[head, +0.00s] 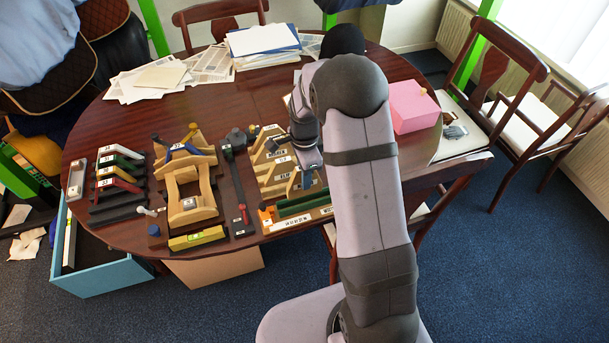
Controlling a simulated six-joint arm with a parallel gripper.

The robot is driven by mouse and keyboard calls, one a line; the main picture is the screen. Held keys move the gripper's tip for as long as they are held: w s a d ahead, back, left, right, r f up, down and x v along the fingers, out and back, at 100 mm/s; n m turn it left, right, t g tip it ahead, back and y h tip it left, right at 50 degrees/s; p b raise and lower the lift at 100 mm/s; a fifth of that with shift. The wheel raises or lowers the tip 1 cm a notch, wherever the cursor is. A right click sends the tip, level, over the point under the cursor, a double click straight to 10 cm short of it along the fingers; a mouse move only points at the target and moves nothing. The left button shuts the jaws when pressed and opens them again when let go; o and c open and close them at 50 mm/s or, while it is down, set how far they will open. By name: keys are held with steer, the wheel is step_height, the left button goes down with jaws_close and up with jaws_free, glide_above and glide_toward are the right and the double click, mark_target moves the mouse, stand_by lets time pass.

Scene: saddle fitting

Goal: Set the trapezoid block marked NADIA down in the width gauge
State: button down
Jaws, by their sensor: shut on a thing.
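My gripper (308,175) points down over the right part of the set-out on the round table. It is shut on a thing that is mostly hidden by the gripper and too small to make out. Below and beside it are pale wooden pieces with sloping sides and white labels (272,152). The labels are too small to read, so I cannot tell which block is marked NADIA. A pale wooden frame with upright ends (188,196) stands left of the gripper. I cannot tell which fixture is the width gauge.
Labelled coloured bars (117,172) lie at the table's left. A dark strip (236,190) lies between the wooden frame and labelled pieces. A green bar (303,203) lies near the front edge. A pink box (411,106) stands right. Papers (262,40) cover the back; the middle behind the fixtures is clear.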

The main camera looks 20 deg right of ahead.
steer(key=shift+f+b, duration=0.45)
steer(key=shift+f, duration=0.45)
steer(key=shift+f+b, duration=1.15)
steer(key=shift+f, duration=1.25)
stand_by(2.4)
stand_by(1.0)
steer(key=c, duration=1.3)
jaws_free()
steer(key=shift+o, duration=0.2)
steer(key=shift+r+p, duration=2.15)
steer(key=shift+r, duration=0.4)
